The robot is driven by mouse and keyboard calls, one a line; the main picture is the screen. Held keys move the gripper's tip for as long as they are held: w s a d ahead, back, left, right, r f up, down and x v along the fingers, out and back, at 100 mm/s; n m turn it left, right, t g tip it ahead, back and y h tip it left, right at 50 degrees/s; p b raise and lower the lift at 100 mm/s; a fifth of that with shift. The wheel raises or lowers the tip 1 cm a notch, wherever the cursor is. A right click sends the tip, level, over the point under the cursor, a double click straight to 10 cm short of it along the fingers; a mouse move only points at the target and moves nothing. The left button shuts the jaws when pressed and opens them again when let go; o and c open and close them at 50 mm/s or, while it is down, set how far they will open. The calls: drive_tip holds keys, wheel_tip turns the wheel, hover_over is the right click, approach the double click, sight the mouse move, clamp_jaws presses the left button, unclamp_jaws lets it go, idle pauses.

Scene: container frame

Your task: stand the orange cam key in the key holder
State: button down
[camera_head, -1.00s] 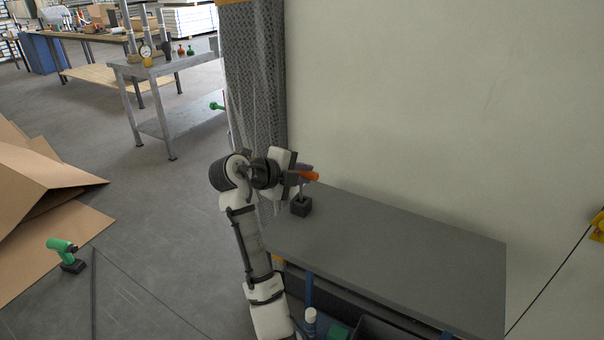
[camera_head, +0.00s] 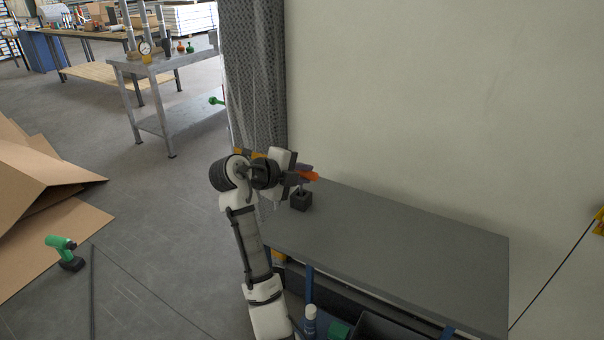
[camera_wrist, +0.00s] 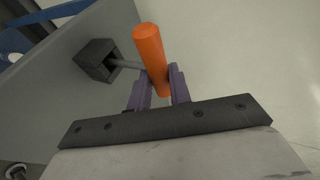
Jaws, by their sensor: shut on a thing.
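The orange cam key (camera_wrist: 151,55) has a thick orange cylinder handle and a thin grey shaft. My gripper (camera_wrist: 163,84) is shut on the handle, one purple finger on each side. In the head view the orange handle (camera_head: 308,175) shows at my gripper (camera_head: 301,172), above the left end of the grey bench top. The key holder is a small dark block (camera_wrist: 97,61) on that top, and it also shows in the head view (camera_head: 301,202). The shaft runs from the handle to the block's open face. I cannot tell how deep its tip sits.
The grey bench top (camera_head: 400,255) is bare to the right of the holder. A pale wall (camera_head: 430,110) stands behind it and a grey mesh curtain (camera_head: 255,75) at its left end. A green drill (camera_head: 63,252) and cardboard (camera_head: 45,215) lie on the floor at left.

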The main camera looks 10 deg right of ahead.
drive_tip(key=shift+f+b, duration=0.6)
drive_tip(key=shift+f, duration=0.25)
drive_tip(key=c, duration=1.2)
unclamp_jaws()
drive_tip(key=shift+r, duration=0.1)
drive_tip(key=b+v, duration=0.1)
drive_tip(key=v, duration=1.2)
drive_tip(key=shift+s+a+b, duration=0.15)
drive_tip(key=shift+a+b, duration=0.25)
drive_tip(key=shift+r, duration=0.2)
